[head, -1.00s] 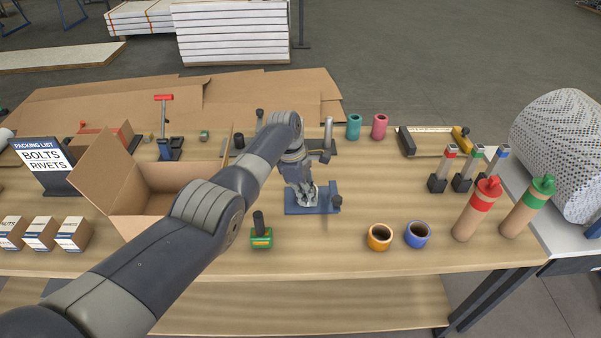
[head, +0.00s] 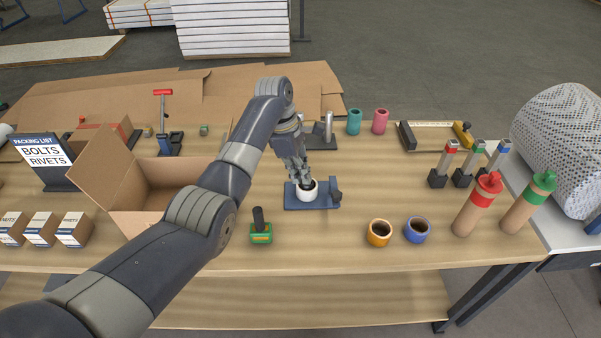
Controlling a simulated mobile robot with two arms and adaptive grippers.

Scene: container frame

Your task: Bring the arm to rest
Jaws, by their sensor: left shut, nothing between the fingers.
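My left arm reaches in from the lower left across the workbench (head: 350,253). Its gripper (head: 302,181) points down, shut and empty. My right gripper is not in view.
An open cardboard box (head: 125,185) stands left of my arm, and a green block with a black handle (head: 260,228) stands in front. Red-topped (head: 475,205) and green-topped bottles (head: 528,205) stand near the right edge.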

